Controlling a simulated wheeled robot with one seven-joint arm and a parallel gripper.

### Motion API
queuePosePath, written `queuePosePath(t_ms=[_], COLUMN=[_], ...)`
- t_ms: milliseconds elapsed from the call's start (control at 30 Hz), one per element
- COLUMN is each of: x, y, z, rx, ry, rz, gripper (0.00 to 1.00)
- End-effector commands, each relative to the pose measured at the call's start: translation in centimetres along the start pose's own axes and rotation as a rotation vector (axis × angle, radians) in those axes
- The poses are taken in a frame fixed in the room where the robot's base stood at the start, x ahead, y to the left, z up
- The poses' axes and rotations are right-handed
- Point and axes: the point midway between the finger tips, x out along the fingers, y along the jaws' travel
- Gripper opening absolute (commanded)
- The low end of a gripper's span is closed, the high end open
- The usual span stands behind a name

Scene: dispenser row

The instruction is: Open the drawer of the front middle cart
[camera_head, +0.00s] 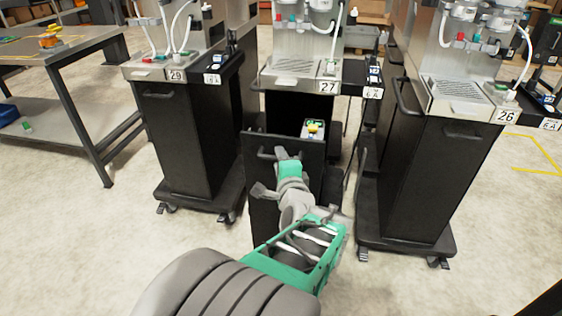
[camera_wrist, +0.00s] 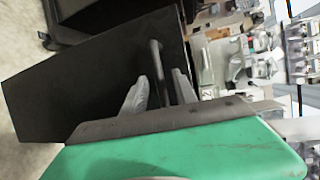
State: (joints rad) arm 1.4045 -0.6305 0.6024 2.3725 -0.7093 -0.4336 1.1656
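The front middle cart (camera_head: 295,72), labelled 27, is black with a metal dispenser on top. Its drawer (camera_head: 262,195) stands pulled out toward me, with the black front panel ahead of the cart body and the inside showing behind its top edge. The drawer front also fills much of the wrist view (camera_wrist: 95,85). Its bar handle (camera_wrist: 156,60) runs between the two grey fingers of my gripper (camera_wrist: 160,80), with a narrow gap seen on each side. In the head view my gripper (camera_head: 288,157) is at the handle and hides part of it.
Cart 29 (camera_head: 180,135) stands to the left and cart 26 (camera_head: 430,165) close on the right, both with drawers shut. A metal table (camera_head: 75,60) is at far left. Floor in front is clear.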

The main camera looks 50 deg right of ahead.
Motion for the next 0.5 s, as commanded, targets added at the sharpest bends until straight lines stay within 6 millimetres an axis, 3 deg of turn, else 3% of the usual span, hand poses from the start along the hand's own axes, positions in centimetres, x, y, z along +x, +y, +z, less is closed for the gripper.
queuePosePath(t_ms=[133,500], x=[-1.1,-7.0], y=[-0.2,-0.2], z=[-0.2,-0.3], rx=[0.000,0.001], ry=[0.005,0.008], rz=[-0.002,-0.003], gripper=[0.34,0.34])
